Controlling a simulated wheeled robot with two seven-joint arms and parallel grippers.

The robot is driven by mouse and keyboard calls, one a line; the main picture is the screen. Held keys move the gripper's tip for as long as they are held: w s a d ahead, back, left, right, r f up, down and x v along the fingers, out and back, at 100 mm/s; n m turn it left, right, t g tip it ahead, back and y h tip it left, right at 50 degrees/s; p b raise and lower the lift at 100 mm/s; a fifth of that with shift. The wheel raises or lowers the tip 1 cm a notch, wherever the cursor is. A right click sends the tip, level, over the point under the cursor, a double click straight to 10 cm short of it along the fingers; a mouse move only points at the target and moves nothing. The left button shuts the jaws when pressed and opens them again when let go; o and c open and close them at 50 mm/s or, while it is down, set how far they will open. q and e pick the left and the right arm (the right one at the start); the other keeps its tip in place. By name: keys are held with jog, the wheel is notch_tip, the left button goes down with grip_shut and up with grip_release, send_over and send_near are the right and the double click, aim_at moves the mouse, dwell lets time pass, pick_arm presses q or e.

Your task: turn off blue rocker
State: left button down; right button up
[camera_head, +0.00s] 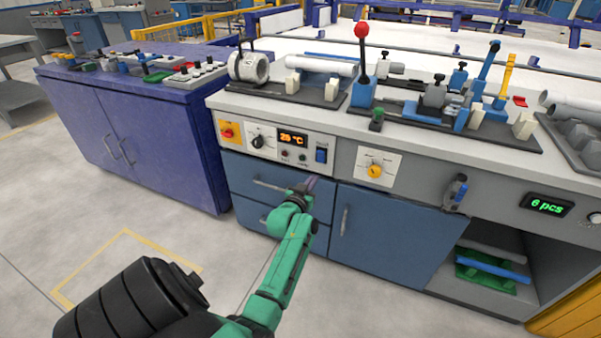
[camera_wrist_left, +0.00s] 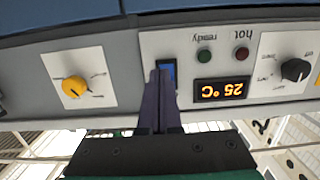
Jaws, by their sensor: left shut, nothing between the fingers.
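The blue rocker (camera_head: 321,155) sits at the right end of the white control panel on the bench front, right of the orange "25 °C" display (camera_head: 293,139). My left gripper (camera_head: 306,186) is shut and empty, a little below the panel in the head view. In the left wrist view, which is upside down, the closed fingers (camera_wrist_left: 160,82) overlap the rocker (camera_wrist_left: 167,70) and hide part of it. I cannot tell whether they touch it. The rocker's on or off position is too small to tell. My right gripper is not in view.
The panel also has a black knob (camera_head: 257,141) and two small lamps. A yellow knob (camera_head: 375,170) is on a separate plate to the right. Drawers (camera_head: 268,187) lie below. A red-balled lever (camera_head: 362,32) and pipe fixtures stand on the benchtop. The floor in front is clear.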

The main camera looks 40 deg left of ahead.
pick_arm(q)
jog(key=s+d+f, duration=0.2)
jog(key=s, duration=0.5)
jog(key=shift+d+p, duration=0.25)
jog(key=shift+p, duration=0.1)
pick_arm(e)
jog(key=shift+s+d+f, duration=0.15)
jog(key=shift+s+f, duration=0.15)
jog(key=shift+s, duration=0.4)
